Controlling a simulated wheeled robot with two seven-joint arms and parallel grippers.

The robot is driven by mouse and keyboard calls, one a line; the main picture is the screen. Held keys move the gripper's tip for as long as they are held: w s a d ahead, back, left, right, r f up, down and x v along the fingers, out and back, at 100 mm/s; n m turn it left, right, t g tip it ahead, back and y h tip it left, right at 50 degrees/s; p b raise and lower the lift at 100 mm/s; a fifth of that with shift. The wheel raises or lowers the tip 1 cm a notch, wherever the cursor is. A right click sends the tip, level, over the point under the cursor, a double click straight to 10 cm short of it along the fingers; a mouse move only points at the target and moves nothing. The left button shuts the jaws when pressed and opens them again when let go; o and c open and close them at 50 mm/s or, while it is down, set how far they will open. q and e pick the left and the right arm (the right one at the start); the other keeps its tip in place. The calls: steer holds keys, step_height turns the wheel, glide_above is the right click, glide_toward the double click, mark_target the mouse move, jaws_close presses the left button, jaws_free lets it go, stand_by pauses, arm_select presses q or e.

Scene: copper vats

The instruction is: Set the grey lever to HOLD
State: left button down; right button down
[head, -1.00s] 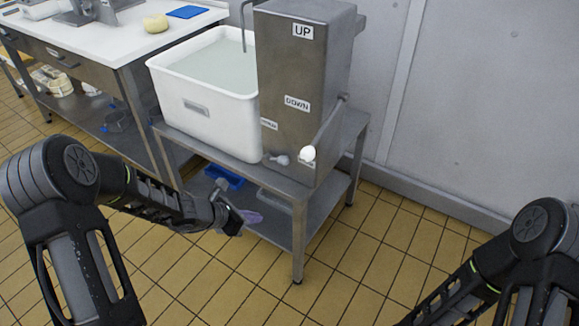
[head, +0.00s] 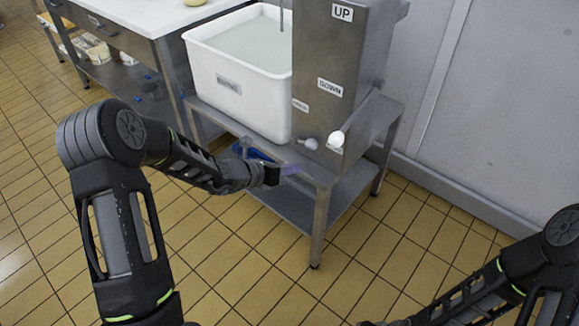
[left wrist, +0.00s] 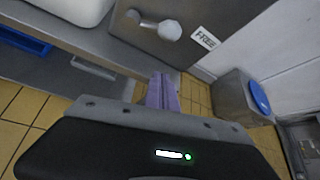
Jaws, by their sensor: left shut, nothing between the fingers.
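The steel housing (head: 338,85) stands on a steel stand. I cannot read HOLD anywhere; a small label (head: 300,105) higher on the housing is too small to read. My left gripper (head: 290,170) is shut and empty, its purple fingertips below the grey knob and apart from it. The fingertips also show in the left wrist view (left wrist: 162,92). My right gripper is out of sight; only its arm shows.
A white vat (head: 240,100) of liquid stands left of the housing. A grey box with a blue disc (left wrist: 260,97) shows at right. Tiled floor in front is clear.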

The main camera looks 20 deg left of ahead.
mark_target(307, 175)
arm_select(q)
steer(key=b+x, duration=0.1)
steer(key=x, duration=0.6)
steer(key=shift+f, duration=0.1)
steer(key=r, duration=0.2)
steer(key=w+r+p, duration=0.1)
steer(key=shift+w+a, duration=0.15)
steer(key=shift+a, duration=0.1)
steer(key=shift+w+a+r, duration=0.1)
steer(key=shift+w+r, duration=0.05)
steer(key=shift+r, duration=0.2)
